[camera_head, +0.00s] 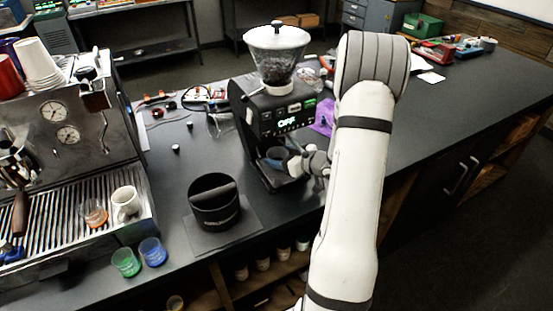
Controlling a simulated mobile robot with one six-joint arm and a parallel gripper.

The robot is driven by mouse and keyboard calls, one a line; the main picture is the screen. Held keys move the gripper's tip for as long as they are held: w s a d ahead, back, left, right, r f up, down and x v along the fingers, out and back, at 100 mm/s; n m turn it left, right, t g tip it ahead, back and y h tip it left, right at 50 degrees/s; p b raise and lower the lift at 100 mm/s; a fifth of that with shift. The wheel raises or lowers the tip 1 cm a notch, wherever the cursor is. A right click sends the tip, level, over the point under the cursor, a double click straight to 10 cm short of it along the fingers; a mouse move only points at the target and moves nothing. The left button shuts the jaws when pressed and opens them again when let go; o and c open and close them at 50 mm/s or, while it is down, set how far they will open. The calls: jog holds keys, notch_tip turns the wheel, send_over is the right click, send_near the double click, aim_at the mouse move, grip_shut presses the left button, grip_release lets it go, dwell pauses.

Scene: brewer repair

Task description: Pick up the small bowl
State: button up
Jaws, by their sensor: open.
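A small dark blue bowl or cup (276,154) sits in the lower front opening of the black coffee grinder (285,118); it looks like the small bowl, but its shape is hard to make out. My gripper (298,163) is at the right front of the grinder, close beside the bowl. The jaws are small and dark against the grinder, and look open. I cannot tell whether they touch the bowl or reach around its rim. My white arm comes up from the bottom and bends down to the grinder, hiding part of the counter.
A black knock box (214,208) stands on a mat left of the grinder. The espresso machine (70,150) holds a white cup (126,203) at the left. Green (125,262) and blue (153,251) glasses stand near the front edge. The counter's right part (440,120) is mostly clear.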

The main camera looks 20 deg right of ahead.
jog(key=shift+c, duration=0.2)
jog(key=c, duration=0.7)
jog(key=shift+r, duration=0.15)
